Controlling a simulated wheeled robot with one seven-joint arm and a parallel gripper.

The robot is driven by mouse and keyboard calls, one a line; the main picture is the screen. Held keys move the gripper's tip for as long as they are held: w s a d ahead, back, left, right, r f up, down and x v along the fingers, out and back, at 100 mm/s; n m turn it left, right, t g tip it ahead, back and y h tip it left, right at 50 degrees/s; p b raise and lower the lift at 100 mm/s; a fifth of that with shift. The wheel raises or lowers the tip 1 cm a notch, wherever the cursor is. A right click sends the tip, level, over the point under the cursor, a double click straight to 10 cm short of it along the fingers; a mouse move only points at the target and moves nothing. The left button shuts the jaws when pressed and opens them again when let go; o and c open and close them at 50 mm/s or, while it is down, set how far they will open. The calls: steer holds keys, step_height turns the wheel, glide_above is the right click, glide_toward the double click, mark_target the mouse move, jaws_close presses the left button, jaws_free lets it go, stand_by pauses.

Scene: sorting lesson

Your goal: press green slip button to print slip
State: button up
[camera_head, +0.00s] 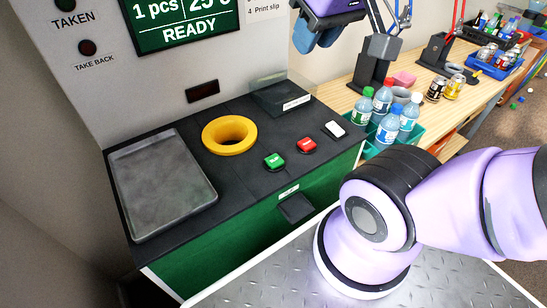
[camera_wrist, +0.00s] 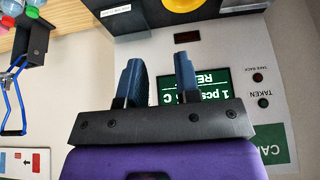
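The green button (camera_head: 274,161) sits on the machine's dark top, between the yellow ring (camera_head: 229,134) and a red button (camera_head: 306,145). The screen (camera_head: 185,22) reads "1 pcs", a price partly cut off, and "READY". My gripper (camera_head: 316,38) is at the top of the head view, above and behind the buttons and well apart from them. In the wrist view my gripper (camera_wrist: 160,75) has its two blue fingers apart with nothing between them. The green button is not in the wrist view, where the yellow ring (camera_wrist: 184,4) shows at the top edge.
A white button (camera_head: 334,130) is right of the red one. A grey metal tray (camera_head: 162,182) lies left of the ring. A clear-lidded box (camera_head: 283,94) stands behind the buttons. Bottles (camera_head: 383,99) in a teal crate and several cans stand on the wooden table (camera_head: 424,117) at right.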

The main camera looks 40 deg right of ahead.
jaws_close()
stand_by(1.3)
